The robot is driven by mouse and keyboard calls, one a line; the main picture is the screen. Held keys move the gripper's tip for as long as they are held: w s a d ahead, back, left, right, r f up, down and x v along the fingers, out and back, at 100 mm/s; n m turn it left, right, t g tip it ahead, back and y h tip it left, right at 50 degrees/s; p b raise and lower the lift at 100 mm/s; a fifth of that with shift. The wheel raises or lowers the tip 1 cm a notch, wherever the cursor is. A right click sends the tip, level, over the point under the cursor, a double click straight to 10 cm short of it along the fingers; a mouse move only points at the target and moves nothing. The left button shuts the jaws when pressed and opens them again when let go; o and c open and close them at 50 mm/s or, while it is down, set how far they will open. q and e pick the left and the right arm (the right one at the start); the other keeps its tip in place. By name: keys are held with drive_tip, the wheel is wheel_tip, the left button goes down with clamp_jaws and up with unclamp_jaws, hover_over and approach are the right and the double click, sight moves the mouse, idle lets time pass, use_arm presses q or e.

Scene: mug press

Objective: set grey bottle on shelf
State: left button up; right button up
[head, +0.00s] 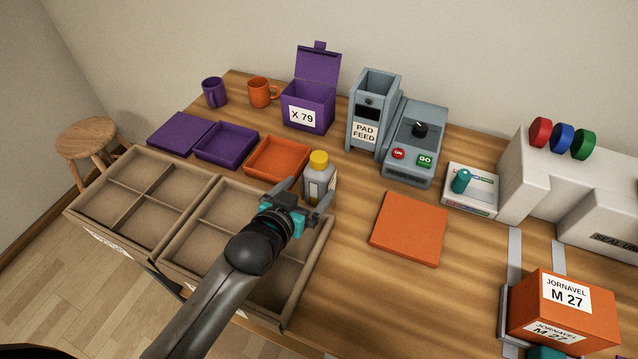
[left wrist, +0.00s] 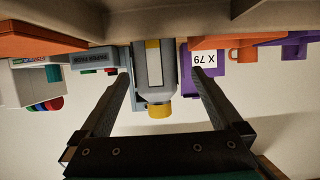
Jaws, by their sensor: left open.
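The grey bottle (head: 320,187) with a yellow cap stands upright on the wooden table, just beyond the divided cardboard trays. It also shows upside down in the left wrist view (left wrist: 155,72). My left gripper (head: 308,197) is open at the bottle, its fingers pointing toward it. In the left wrist view the bottle appears between the two fingers, with a gap on each side; I cannot tell how deep it sits between them. The gripper partly hides the bottle's lower part in the head view. I cannot make out a shelf in either view. My right gripper is not seen.
Two cardboard trays (head: 142,199) lie at the left front. An orange pad (head: 408,229) lies to the right. An orange box (head: 562,312) sits at the right front.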

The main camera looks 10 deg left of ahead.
use_arm(q)
drive_tip(key=shift+d+b+x, duration=0.15)
drive_tip(key=shift+b+x, duration=0.3)
drive_tip(key=shift+x, duration=0.95)
drive_tip(key=shift+d+b+x, duration=0.2)
drive_tip(key=shift+b+x, duration=0.25)
drive_tip(key=shift+x, duration=1)
drive_tip(key=shift+s, duration=0.1)
clamp_jaws()
